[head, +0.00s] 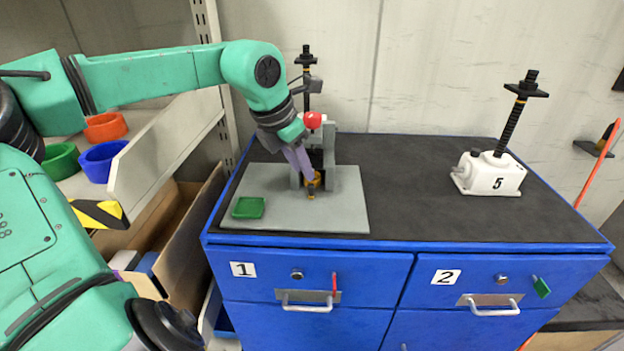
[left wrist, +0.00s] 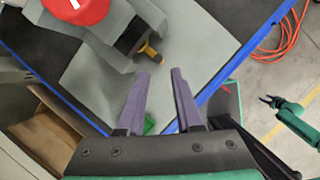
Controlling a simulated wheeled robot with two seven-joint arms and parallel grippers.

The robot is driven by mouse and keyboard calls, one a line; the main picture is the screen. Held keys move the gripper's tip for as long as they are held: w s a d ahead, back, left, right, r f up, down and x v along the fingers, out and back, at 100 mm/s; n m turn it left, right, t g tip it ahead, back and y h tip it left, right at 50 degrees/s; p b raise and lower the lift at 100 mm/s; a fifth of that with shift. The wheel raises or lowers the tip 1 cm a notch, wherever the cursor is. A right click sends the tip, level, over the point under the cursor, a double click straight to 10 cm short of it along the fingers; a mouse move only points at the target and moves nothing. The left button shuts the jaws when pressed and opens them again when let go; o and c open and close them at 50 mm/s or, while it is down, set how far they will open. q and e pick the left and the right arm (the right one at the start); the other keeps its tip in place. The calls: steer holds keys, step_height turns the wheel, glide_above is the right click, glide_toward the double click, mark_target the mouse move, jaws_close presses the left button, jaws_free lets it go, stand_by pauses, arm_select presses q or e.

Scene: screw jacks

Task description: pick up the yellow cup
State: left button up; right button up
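I cannot make out a yellow cup for certain. A yellow and black piece (head: 97,213) shows at the lower left in the head view, partly cut off by my arm; I cannot tell what it is. Orange (head: 105,126), green (head: 60,160) and blue (head: 102,161) cups stand on the left shelf. My left gripper (head: 308,174) is over the grey plate, by the jack there. In the left wrist view its purple fingers (left wrist: 160,76) are apart with nothing between them. A small teal arm end with a dark claw, likely my right gripper (left wrist: 270,102), shows at the right edge.
A white jack marked 5 (head: 493,175) stands at the right of the blue cabinet (head: 408,243). The dark top between them is clear.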

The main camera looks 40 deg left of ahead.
mark_target(310, 186)
arm_select(q)
steer(key=p+x, duration=0.2)
steer(key=x, duration=0.5)
steer(key=shift+a, duration=0.1)
steer(key=shift+w+f, duration=0.15)
steer(key=shift+a, duration=0.1)
jaws_close()
arm_select(e)
steer(key=r, duration=0.1)
steer(key=w+a+r, duration=0.1)
steer(key=shift+w+a+r, duration=0.1)
steer(key=shift+w+r, duration=0.1)
steer(key=shift+r, duration=0.1)
